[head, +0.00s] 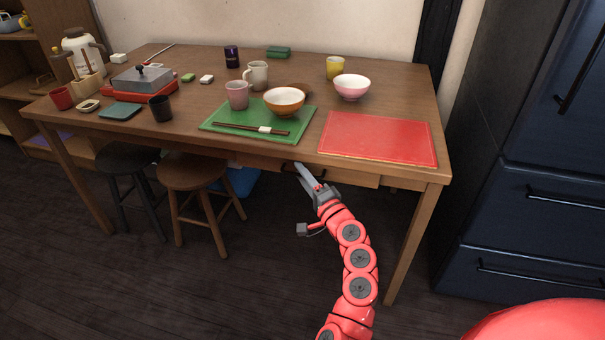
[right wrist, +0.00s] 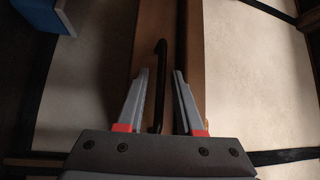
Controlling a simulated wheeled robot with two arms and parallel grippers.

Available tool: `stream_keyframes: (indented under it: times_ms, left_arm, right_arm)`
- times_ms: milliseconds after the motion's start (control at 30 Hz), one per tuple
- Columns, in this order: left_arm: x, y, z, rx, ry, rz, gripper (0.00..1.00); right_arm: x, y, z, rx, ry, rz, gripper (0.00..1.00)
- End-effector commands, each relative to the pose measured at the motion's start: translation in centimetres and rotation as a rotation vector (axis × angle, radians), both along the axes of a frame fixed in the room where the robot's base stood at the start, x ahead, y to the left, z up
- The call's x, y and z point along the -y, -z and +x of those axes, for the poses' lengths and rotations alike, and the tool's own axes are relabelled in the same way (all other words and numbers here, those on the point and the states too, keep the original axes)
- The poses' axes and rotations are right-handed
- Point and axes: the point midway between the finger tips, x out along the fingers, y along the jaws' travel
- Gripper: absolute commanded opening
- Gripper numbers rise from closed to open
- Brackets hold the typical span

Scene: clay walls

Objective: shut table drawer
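The wooden table (head: 290,65) has a drawer (head: 352,178) under its front edge, beneath the green and red mats. How far the drawer stands out is hard to tell. My right gripper (head: 305,178) is at the drawer front, near the dark handle (head: 290,168). In the right wrist view, the fingers (right wrist: 162,75) are apart, with the dark bar handle (right wrist: 160,90) showing between them against the brown drawer front (right wrist: 193,45). I cannot tell whether a finger touches the handle. My left gripper is out of view.
Two stools, one brown (head: 192,172) and one black (head: 127,160), stand under the table's left part. A blue object (head: 240,180) lies behind them. A front table leg (head: 412,240) is right of my arm, and a dark cabinet (head: 535,200) stands further right.

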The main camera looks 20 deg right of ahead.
Motion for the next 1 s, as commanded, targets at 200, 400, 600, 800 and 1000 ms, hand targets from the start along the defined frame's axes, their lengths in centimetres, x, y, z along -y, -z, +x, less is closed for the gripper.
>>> stream_keyframes:
  times_ms: [200, 400, 600, 800, 1000]
  left_arm:
    - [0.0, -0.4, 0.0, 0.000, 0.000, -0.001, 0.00]
    - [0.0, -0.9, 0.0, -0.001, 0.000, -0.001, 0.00]
    - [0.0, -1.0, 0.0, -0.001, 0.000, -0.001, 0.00]
    - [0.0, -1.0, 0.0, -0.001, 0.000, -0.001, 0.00]
    - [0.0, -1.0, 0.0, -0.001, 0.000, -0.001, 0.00]
  right_arm:
    - [0.6, 0.4, -2.3, -0.002, 0.006, 0.003, 0.42]
    - [1.6, 1.0, -7.2, -0.002, 0.007, 0.004, 0.42]
    - [2.7, 1.6, -12.1, 0.002, 0.010, 0.003, 0.42]
    - [3.3, 2.1, -15.6, 0.003, 0.006, 0.000, 0.42]
    - [3.4, 2.3, -16.9, 0.003, 0.000, 0.002, 0.42]
